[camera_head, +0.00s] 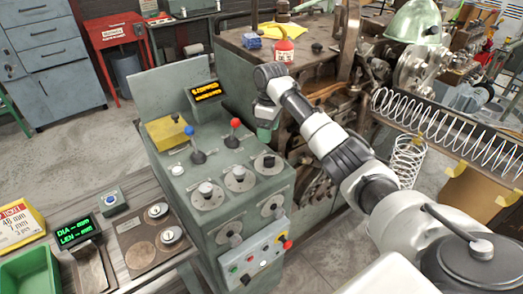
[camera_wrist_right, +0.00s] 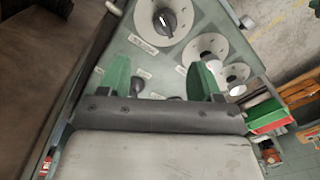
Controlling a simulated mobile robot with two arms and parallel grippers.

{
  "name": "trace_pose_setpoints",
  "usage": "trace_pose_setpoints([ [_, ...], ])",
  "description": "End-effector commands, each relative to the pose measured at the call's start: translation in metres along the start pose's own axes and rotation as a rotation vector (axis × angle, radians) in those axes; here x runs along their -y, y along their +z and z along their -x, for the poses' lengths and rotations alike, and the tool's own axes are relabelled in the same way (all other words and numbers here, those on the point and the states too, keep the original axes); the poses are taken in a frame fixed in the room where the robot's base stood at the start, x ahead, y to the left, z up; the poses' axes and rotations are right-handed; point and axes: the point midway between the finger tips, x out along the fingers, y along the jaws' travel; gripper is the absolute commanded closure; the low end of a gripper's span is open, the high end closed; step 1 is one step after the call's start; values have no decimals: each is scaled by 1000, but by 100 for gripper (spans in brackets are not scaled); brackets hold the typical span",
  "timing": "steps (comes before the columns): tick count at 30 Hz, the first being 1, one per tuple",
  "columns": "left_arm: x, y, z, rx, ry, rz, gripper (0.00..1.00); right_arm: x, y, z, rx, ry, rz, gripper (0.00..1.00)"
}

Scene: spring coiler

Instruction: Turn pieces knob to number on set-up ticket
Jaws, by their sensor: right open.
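The green console (camera_head: 215,160) carries several knobs on round dials. A black knob (camera_head: 268,160) sits at the right end of the upper row and is large in the wrist view (camera_wrist_right: 165,20). I cannot read which label says pieces. My right gripper (camera_head: 265,125) is above the console's back right, near that knob. In the wrist view its green fingers (camera_wrist_right: 162,72) are apart, nothing between them. My left gripper is out of view.
Buttons line a front panel (camera_head: 255,258). A coiled spring (camera_head: 450,135) and machinery fill the right.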

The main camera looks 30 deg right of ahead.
Motion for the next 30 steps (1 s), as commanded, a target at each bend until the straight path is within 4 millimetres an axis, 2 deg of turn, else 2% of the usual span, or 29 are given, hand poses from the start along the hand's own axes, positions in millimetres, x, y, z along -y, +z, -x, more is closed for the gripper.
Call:
trace_pose_setpoints([
  [5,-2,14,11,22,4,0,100,1,1,-24,5,-5,-1,36],
  [10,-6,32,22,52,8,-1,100,1,1,-58,5,-5,-1,36],
  [16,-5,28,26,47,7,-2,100,1,0,-90,2,-4,-2,36],
  [22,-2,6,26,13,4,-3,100,1,0,-104,2,-1,0,36],
  [30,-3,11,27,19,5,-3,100,0,0,-105,1,0,-1,36],
])
